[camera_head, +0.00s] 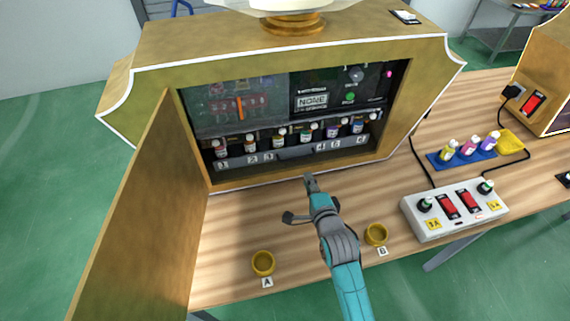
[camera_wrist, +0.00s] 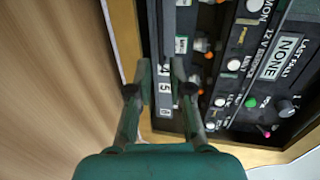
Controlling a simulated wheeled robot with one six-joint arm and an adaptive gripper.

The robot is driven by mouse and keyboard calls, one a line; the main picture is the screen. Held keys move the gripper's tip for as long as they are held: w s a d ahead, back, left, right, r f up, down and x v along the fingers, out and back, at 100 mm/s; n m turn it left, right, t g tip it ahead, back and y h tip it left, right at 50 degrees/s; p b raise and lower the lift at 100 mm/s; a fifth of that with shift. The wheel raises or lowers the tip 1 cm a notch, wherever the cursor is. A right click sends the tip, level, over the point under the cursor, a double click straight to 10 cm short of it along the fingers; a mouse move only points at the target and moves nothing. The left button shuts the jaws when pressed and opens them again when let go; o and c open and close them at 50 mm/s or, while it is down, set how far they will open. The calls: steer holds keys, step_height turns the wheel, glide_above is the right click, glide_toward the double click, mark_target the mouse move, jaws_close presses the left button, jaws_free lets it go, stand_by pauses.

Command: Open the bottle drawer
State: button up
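The bottle drawer (camera_head: 240,162) is a grey numbered front low inside the open cabinet, with several small bottles (camera_head: 306,133) lined up behind it. A dark handle (camera_head: 295,153) sits at the middle of its front. The drawer looks pushed in. My gripper (camera_head: 309,180) is in front of the cabinet's lower edge, a little below and right of the handle. In the wrist view my gripper (camera_wrist: 161,68) has its fingers apart with nothing held; the numbered drawer front (camera_wrist: 165,98) shows between and beyond them. Whether a fingertip touches the drawer cannot be told.
The cabinet door (camera_head: 140,215) stands open at the left. Gold cups, A (camera_head: 263,263) and B (camera_head: 376,235), sit on the wooden table (camera_head: 225,230). A white switch box (camera_head: 455,210) and a blue bottle tray (camera_head: 462,158) are at the right. The table before the cabinet is otherwise clear.

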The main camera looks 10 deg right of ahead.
mark_target(299, 167)
steer(key=x, duration=1)
steer(key=shift+w, duration=0.3)
steer(key=shift+c, duration=0.3)
jaws_close()
